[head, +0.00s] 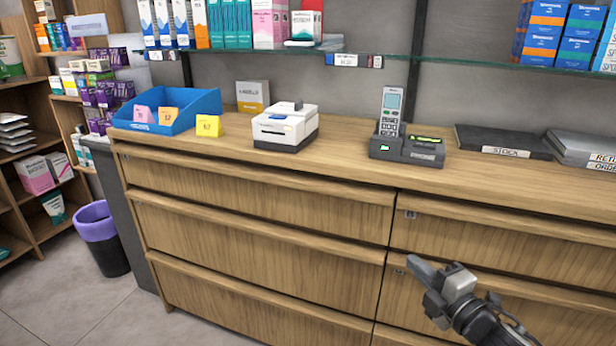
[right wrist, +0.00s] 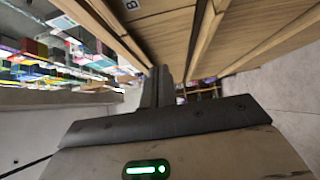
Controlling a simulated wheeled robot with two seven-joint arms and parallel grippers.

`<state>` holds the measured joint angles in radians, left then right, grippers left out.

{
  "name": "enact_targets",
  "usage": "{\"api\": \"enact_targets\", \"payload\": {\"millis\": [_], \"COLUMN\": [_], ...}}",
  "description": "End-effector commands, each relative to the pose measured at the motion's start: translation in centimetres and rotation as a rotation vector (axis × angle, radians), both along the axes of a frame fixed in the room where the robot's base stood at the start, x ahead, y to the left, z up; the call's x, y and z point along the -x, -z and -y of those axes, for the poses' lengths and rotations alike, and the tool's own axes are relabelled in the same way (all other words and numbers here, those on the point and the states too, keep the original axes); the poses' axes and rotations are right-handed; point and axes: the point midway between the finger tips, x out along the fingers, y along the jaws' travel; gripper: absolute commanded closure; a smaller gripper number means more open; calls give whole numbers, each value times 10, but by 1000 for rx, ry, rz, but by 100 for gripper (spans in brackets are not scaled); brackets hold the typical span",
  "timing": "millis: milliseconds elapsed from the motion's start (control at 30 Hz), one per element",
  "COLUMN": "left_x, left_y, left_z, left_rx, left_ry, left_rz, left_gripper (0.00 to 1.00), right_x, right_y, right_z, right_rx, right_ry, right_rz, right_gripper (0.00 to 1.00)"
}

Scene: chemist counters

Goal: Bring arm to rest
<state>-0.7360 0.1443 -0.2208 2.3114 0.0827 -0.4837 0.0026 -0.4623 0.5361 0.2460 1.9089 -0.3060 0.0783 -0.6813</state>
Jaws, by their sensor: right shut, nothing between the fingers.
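My right gripper (head: 428,272) is in the lower right of the head view, in front of the wooden drawer fronts (head: 255,240) and below the counter top. Its fingers are together and nothing is between them. In the right wrist view the closed fingers (right wrist: 158,86) point along the drawer fronts. Whether the fingertips touch a drawer front cannot be told. My left gripper is not in view.
A purple-rimmed waste bin (head: 110,255) stands left on open floor (head: 60,310).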

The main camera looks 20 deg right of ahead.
Motion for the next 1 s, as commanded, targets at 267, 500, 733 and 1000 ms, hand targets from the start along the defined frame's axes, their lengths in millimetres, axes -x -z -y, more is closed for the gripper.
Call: {"api": "enact_targets", "payload": {"millis": [267, 500, 733, 1000], "left_x": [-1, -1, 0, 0], "left_y": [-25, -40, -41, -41], "left_z": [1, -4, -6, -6], "left_rx": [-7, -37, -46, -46], "left_ry": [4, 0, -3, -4], "left_rz": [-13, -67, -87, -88], "left_gripper": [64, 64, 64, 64], "right_x": [24, 91, 125, 127], "right_y": [19, 40, 35, 35], "right_z": [-51, -182, -249, -253], "right_rx": [-375, -1164, -1508, -1527], "right_ry": [38, 183, 278, 283], "right_rz": [-153, -511, -694, -703], "right_gripper": [100, 100, 100, 100]}}
